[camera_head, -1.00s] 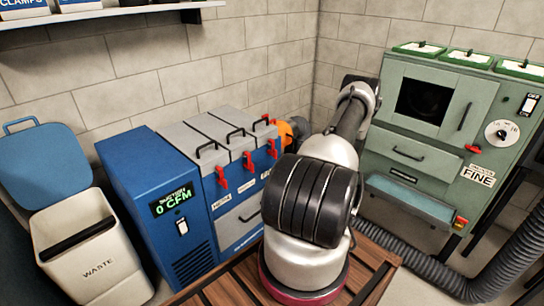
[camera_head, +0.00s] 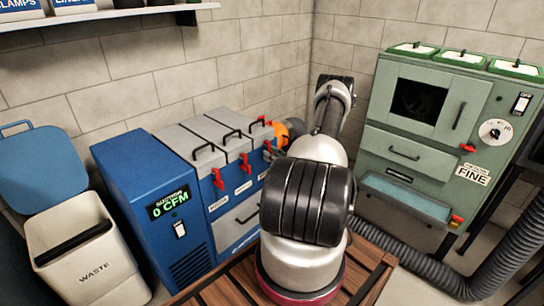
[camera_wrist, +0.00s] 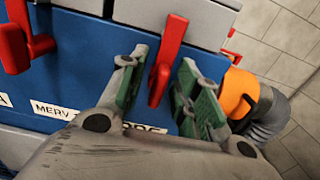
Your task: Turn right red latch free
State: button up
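The right red latch (camera_head: 268,147) is at the right end of the blue filter unit's front, partly hidden by my gripper (camera_head: 276,154) in the head view. In the wrist view the right red latch (camera_wrist: 168,60) hangs down between the two green-padded fingers of my gripper (camera_wrist: 165,80). The gripper is open, one finger on each side of the latch, with gaps visible on both sides. The middle red latch (camera_head: 245,163) and left red latch (camera_head: 218,179) also hang down; another red latch (camera_wrist: 22,40) shows at the wrist view's left edge.
The blue filter unit (camera_head: 150,220) has grey lids with black handles. An orange fitting with a grey hose (camera_wrist: 240,92) is just right of my gripper. A green cabinet (camera_head: 415,150) stands at right, a waste bin (camera_head: 85,250) at left.

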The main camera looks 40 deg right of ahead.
jog(key=shift+c, duration=0.4)
grip_shut()
jog(key=shift+n, duration=0.3)
jog(key=n, duration=0.4)
jog(key=shift+a, duration=0.2)
jog(key=shift+a+f+n, duration=0.1)
jog(key=shift+f+n, duration=0.05)
jog(key=shift+n, duration=2.1)
jog(key=shift+a+f+n, duration=0.1)
jog(key=shift+f+n, duration=0.05)
jog(key=shift+n, duration=2.05)
jog(key=shift+a+f+n, duration=0.1)
jog(key=shift+f+n, duration=0.05)
jog(key=shift+n, duration=2.1)
